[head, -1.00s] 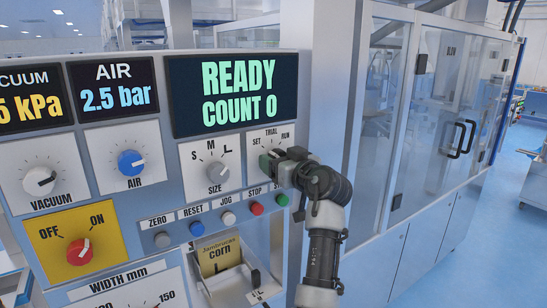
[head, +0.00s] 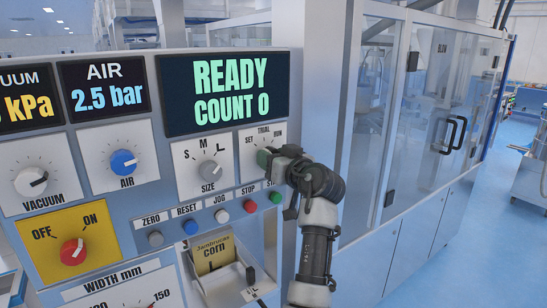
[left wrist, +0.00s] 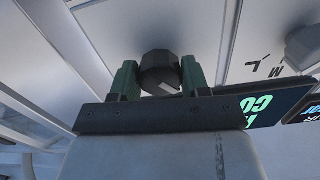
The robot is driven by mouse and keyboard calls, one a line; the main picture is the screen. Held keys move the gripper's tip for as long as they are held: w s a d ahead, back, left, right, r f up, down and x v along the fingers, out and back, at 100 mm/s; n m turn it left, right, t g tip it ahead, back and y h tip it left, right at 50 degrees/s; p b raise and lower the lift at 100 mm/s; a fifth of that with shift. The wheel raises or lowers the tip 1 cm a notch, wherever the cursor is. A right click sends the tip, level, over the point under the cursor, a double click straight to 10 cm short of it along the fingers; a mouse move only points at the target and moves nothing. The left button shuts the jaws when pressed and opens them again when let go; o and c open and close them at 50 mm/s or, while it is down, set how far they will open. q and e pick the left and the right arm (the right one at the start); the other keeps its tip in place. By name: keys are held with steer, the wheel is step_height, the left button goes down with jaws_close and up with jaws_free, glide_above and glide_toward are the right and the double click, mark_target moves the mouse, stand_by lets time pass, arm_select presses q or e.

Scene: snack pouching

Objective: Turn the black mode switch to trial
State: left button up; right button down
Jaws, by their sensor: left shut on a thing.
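The black mode switch (left wrist: 160,72) is a round dark knob with a small pale mark, seen in the left wrist view. My left gripper (left wrist: 160,80) has its two green fingers on either side of it, shut on it. In the head view my left gripper (head: 268,158) is at the mode plate (head: 247,163), which is labelled SET, TRIAL and RUN. The gripper hides the knob there, so I cannot tell which label it points to. My right gripper is not in view.
The size knob (head: 210,172) is just left of the mode plate. Below is a row of buttons, including the red stop button (head: 250,207). The display (head: 228,92) above reads READY, COUNT 0.

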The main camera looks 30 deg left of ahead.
arm_select(q)
steer(key=m+p, duration=0.1)
steer(key=m, duration=0.2)
steer(key=shift+r, duration=0.15)
steer(key=m+p, duration=0.1)
steer(key=m, duration=0.2)
steer(key=shift+m+p, duration=0.3)
steer(key=shift+p, duration=0.1)
steer(key=shift+m, duration=0.3)
steer(key=o, duration=0.9)
steer(key=shift+a, duration=0.1)
